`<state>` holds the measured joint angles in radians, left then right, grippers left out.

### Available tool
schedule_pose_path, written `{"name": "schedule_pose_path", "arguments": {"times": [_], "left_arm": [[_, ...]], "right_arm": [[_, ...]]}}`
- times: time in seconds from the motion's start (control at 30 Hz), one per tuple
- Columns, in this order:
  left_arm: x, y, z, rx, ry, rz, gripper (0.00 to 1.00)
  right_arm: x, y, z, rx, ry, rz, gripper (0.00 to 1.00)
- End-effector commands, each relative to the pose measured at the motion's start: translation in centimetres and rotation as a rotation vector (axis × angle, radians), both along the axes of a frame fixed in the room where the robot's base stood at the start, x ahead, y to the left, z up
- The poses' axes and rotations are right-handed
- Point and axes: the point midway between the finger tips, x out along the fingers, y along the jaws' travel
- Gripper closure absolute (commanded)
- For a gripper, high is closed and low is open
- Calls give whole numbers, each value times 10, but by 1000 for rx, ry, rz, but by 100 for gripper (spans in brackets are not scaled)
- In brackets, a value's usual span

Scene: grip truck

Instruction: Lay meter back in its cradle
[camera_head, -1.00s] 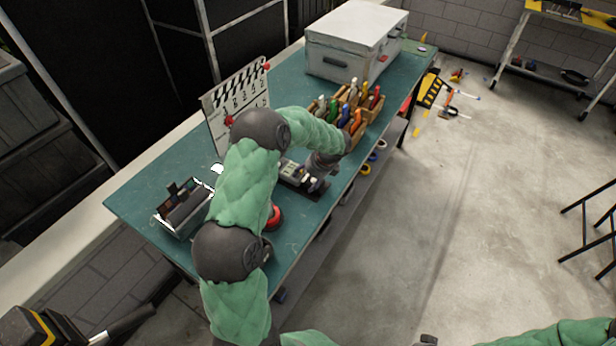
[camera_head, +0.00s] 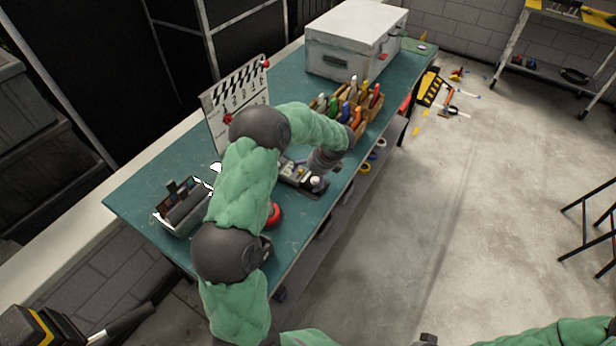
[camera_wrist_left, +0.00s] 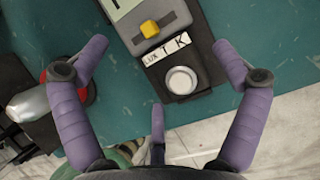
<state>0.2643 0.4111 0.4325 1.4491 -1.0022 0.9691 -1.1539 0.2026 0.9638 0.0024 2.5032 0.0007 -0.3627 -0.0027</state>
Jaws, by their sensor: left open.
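The meter (camera_head: 299,173) is a grey device with a yellow button and a white round dome. It lies on a dark cradle (camera_wrist_left: 205,38) on the teal bench, and it also shows in the left wrist view (camera_wrist_left: 160,52). A white label lettered "LUX T K" lies across it near the dome. My left gripper (camera_head: 323,162) is just above the dome end. In the left wrist view its purple fingers (camera_wrist_left: 160,55) are spread wide on both sides of the meter, apart from it. How exactly the meter sits in the cradle is partly hidden. My right gripper is out of view.
A clapperboard (camera_head: 237,95) stands behind my left arm. A wooden rack (camera_head: 367,108) of coloured markers and a white case (camera_head: 350,45) stand farther along the bench (camera_head: 130,200). A metal tray (camera_head: 183,208) and a red round object (camera_head: 273,215) are nearer. Open floor lies right.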

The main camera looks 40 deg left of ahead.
Motion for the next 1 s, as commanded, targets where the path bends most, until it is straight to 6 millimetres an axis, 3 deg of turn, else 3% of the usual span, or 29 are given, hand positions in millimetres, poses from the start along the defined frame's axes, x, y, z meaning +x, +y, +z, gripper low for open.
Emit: {"name": "schedule_pose_path", "arguments": {"times": [0.3, 0.5, 1.0], "left_arm": [[5, -27, 58, 1, -4, -2, 3], [5, -38, 82, 1, -1, -2, 3], [6, -41, 90, 0, -1, 0, 3]], "right_arm": [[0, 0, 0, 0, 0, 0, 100], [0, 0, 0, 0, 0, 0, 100], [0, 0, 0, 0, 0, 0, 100]]}}
